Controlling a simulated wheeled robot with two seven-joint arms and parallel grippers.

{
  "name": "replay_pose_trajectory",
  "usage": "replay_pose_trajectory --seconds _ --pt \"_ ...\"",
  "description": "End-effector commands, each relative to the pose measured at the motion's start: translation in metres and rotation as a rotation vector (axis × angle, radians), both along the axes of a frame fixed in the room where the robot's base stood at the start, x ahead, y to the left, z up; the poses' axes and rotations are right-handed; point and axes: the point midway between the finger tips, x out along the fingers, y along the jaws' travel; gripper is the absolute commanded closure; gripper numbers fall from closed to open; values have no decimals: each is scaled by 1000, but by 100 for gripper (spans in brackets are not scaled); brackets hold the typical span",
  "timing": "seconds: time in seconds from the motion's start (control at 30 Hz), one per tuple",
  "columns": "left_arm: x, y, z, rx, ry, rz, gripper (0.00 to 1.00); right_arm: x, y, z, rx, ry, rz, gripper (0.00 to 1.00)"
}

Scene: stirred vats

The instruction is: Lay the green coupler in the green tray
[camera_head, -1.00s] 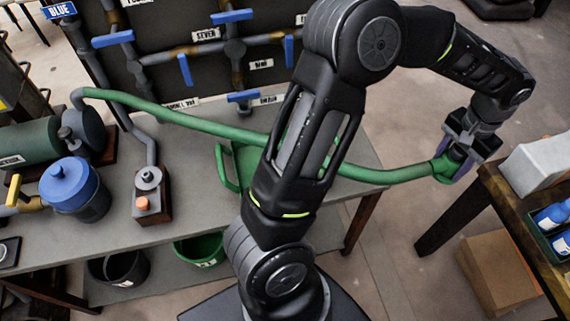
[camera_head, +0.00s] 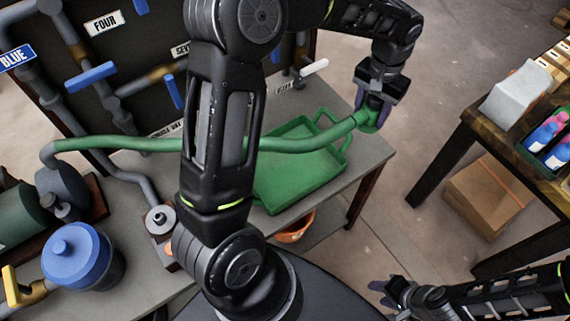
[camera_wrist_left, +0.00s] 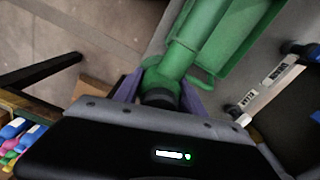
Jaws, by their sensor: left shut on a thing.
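The green coupler (camera_head: 368,120) is at the end of a green hose (camera_head: 290,144). My left gripper (camera_head: 371,108) is shut on it, and the purple fingers sit on both sides of the coupler in the left wrist view (camera_wrist_left: 164,82). The green tray (camera_head: 298,181) lies on the grey bench, with its left part hidden behind my left arm. The coupler appears just right of the tray's far right handle in the head view; its height above the bench is unclear. My right gripper (camera_head: 382,293) is low at the right, its purple fingers apart and empty.
The hose runs left across the bench to a dark green pump (camera_head: 62,186). A blue-lidded pot (camera_head: 78,255) stands at the left. A pipe board with blue valve handles rises behind. A wooden table (camera_head: 478,122) with bottles stands right, beyond open floor.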

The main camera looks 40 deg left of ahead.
Motion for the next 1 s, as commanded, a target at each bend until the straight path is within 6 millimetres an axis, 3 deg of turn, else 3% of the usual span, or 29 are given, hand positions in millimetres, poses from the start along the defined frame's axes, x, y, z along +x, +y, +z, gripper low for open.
replay_pose_trajectory --seconds 0.17,0.37,0.7,1.0 --pt "-3 9 -6 1 0 -56 97 0 0 -8 1 -1 1 60" --pt "-19 40 -26 4 0 -301 97 1 1 -33 3 -3 2 60" --pt "-76 118 -75 3 4 -1044 97 3 1 -97 5 -12 3 60" --pt "-118 153 -101 -2 4 -1518 97 5 2 -127 7 -17 5 60"
